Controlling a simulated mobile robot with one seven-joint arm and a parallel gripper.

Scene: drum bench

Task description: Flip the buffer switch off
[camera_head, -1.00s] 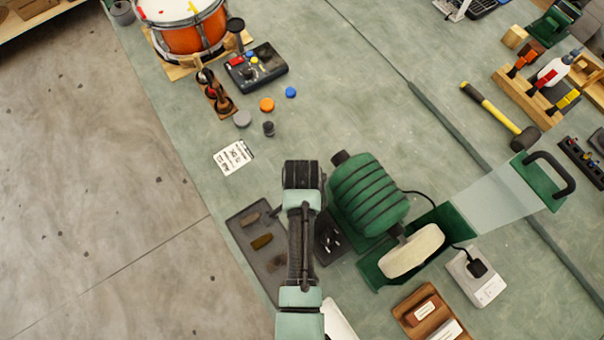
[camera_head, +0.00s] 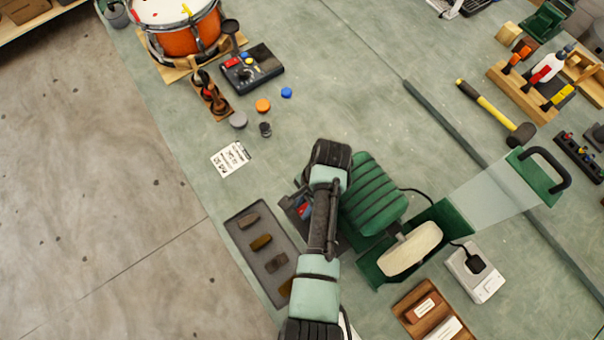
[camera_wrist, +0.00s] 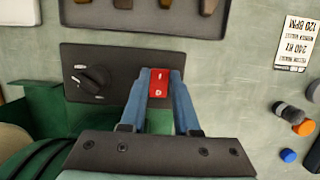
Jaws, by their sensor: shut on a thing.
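The red buffer switch (camera_wrist: 159,83) is on a dark control plate (camera_wrist: 115,55) that also carries a black rotary knob (camera_wrist: 92,79). My gripper (camera_wrist: 160,73) has its two blue fingers shut on the red switch, one on either side. In the head view my arm covers much of the control plate (camera_head: 289,202), and a bit of red and blue shows beside my arm. The green ribbed buffer motor (camera_head: 373,195) stands just right of my arm, with a pale buffing wheel (camera_head: 410,250).
A grey tray (camera_head: 246,232) of several brown bars lies left of my arm. A clear shield (camera_head: 487,207) stands right of the wheel. A white card (camera_head: 230,158), knobs and a drum (camera_head: 186,35) lie farther back.

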